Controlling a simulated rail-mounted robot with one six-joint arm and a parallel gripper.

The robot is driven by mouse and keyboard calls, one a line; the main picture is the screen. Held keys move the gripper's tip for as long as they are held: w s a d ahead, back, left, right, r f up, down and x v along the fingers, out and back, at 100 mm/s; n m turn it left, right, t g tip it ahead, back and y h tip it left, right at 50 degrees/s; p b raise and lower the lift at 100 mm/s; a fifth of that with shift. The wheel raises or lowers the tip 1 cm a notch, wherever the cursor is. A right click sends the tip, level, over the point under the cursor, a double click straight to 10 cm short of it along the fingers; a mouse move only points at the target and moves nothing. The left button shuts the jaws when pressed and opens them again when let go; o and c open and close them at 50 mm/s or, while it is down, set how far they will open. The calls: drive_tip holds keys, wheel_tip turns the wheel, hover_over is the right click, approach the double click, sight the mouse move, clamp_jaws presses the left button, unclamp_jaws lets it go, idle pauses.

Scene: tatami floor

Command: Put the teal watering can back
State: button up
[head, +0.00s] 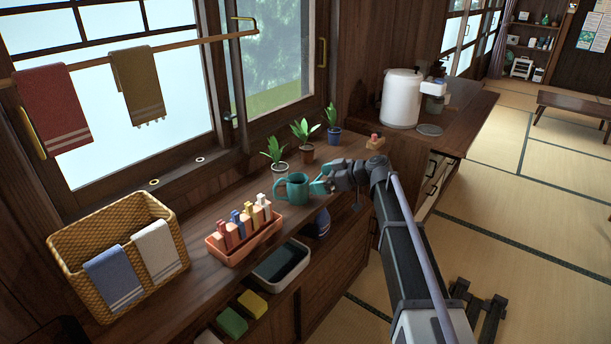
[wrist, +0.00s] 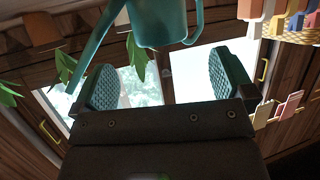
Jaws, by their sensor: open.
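The teal watering can (head: 295,188) stands upright on the wooden counter, between the peg tray and the small potted plants. My gripper (head: 322,185) is just to the right of it, low over the counter. In the wrist view the scene is upside down. The can (wrist: 158,25) hangs in from the top edge there, with a long thin spout or handle part slanting down to the left. My open gripper (wrist: 165,78) has its two pads apart with nothing between them. The can is beyond the pads, and its upper part in that view is cut off.
A terracotta tray (head: 243,244) of coloured pegs and a wicker basket (head: 84,246) with cloths are left of the can. Three potted plants (head: 306,152) stand behind it by the window. A pink-topped wooden block (head: 375,142) and a white dispenser (head: 401,98) are farther right.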

drive_tip(key=s+d+f+m+g+h, duration=0.1)
drive_tip(key=s+d+f+m+h, duration=0.2)
drive_tip(key=s, duration=0.8)
drive_tip(key=s+d+f+m+g+h, duration=0.2)
drive_tip(key=s+d+m+h, duration=0.3)
drive_tip(key=s, duration=0.6)
drive_tip(key=s+d+f+m+g+h, duration=0.1)
drive_tip(key=s+d+f+m+h, duration=0.3)
drive_tip(key=s, duration=0.7)
drive_tip(key=d+m, duration=0.2)
drive_tip(key=d, duration=0.2)
drive_tip(key=shift+h+p, duration=0.3)
drive_tip(key=shift+p, duration=0.1)
wheel_tip(320, 180, up, 12)
drive_tip(key=p, duration=1.1)
drive_tip(key=shift+f+p, duration=0.2)
drive_tip(key=shift+p, duration=0.15)
drive_tip(key=shift+d, duration=0.1)
